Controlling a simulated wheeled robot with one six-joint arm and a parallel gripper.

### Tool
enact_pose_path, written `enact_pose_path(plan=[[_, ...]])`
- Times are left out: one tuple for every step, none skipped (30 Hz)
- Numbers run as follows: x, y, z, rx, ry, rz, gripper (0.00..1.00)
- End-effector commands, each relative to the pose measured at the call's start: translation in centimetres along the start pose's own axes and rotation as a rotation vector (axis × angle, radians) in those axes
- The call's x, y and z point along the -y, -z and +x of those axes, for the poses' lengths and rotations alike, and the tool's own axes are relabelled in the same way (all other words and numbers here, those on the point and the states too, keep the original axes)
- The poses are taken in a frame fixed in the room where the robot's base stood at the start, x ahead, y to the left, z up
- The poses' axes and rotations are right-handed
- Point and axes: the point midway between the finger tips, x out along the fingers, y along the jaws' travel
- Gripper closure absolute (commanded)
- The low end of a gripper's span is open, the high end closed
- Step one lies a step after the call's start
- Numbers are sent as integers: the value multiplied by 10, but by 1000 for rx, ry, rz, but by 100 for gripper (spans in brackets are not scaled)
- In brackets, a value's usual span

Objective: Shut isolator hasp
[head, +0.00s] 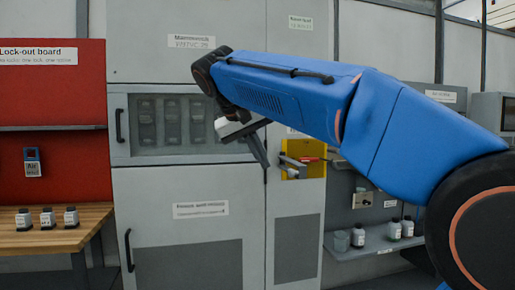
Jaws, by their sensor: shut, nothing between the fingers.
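A yellow isolator plate (316,170) with a red handle (309,159) is on the grey cabinet, right of centre. A grey metal piece at the plate's left side may be the hasp; it is small, and I cannot tell its position clearly. My gripper (266,163) is just left of the yellow plate, pointing down and to the right. Its fingers are shut and empty, apart from the plate in the picture. My blue arm passes above the plate and hides part of the cabinet there.
A grey shelf (375,250) with jars is at lower right. Cabinet handles (128,250) stick out at left.

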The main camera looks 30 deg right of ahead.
Motion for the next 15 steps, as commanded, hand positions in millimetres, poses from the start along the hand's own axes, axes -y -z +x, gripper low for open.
enact_pose_path(plan=[[-1,-1,10,2,-2,1,100],[-1,-1,15,3,-2,1,100],[-1,0,22,2,-2,1,100],[-1,-1,27,2,-2,1,100],[-1,-1,32,2,-2,1,100],[-4,-1,36,1,-1,3,100],[-8,0,37,0,-1,4,100],[-11,0,38,0,0,4,100],[-15,0,40,0,0,4,100],[-18,0,42,0,0,3,100],[-20,0,43,-1,0,3,100],[-23,0,45,0,0,3,100],[-25,0,46,0,0,3,100],[-27,0,47,1,0,2,100],[-29,0,48,1,0,1,100]])
